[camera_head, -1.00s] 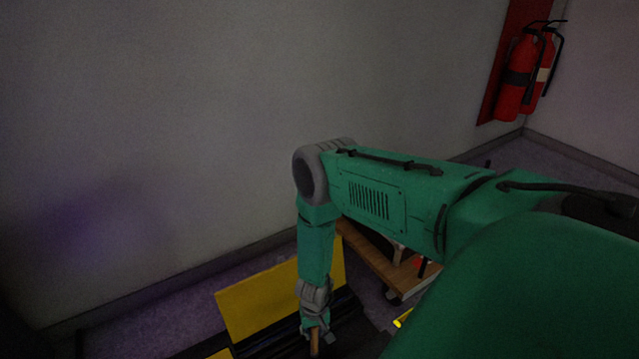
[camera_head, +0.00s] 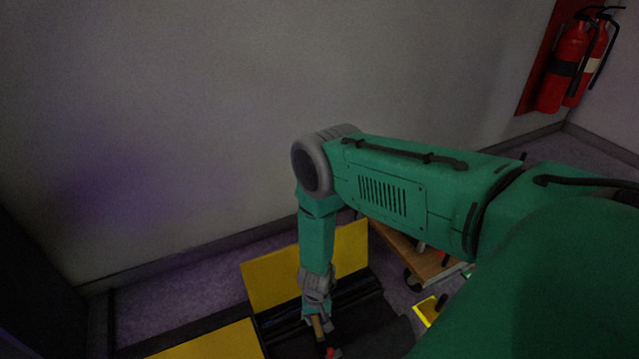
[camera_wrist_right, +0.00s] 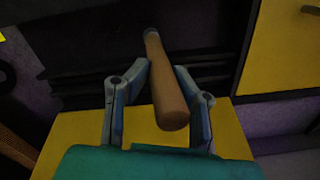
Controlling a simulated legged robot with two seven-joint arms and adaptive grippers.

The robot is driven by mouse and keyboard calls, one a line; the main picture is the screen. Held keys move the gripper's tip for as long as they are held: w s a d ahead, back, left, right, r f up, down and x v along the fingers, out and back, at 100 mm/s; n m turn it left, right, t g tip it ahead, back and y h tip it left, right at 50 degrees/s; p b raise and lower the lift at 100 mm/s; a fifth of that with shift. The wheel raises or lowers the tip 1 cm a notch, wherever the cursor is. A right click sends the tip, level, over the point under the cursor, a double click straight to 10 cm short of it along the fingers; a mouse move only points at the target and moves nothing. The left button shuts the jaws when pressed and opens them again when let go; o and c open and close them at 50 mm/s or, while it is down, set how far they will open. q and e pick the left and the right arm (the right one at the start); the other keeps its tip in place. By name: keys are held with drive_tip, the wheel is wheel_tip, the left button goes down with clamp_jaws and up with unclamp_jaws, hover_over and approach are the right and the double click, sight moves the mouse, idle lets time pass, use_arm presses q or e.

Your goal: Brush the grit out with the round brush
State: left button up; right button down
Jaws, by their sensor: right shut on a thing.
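My right gripper (camera_head: 317,312) points down over a dark channelled run between yellow panels. It is shut on the wooden handle of the round brush (camera_head: 318,327). In the right wrist view the handle (camera_wrist_right: 166,88) stands between the two fingers (camera_wrist_right: 160,85), its thick end toward the camera and its far end down toward the dark channels. A small red part shows below the handle in the head view; the bristles cannot be made out. The dark channels (camera_head: 350,308) lie under the gripper; no grit can be told apart in the dim light. My left gripper is not in view.
A yellow panel (camera_head: 270,283) stands open behind the channel, and another yellow panel (camera_head: 215,344) lies at the front left. A wooden-topped cart (camera_head: 425,262) with small items stands to the right. Red fire extinguishers (camera_head: 565,65) hang on the far right wall.

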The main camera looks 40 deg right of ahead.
drive_tip(key=shift+r, duration=0.15)
drive_tip(key=shift+r+p, duration=2.45)
drive_tip(key=shift+r, duration=0.5)
drive_tip(key=shift+r+p, duration=1.15)
drive_tip(key=shift+r, duration=0.35)
drive_tip(key=shift+f, duration=0.1)
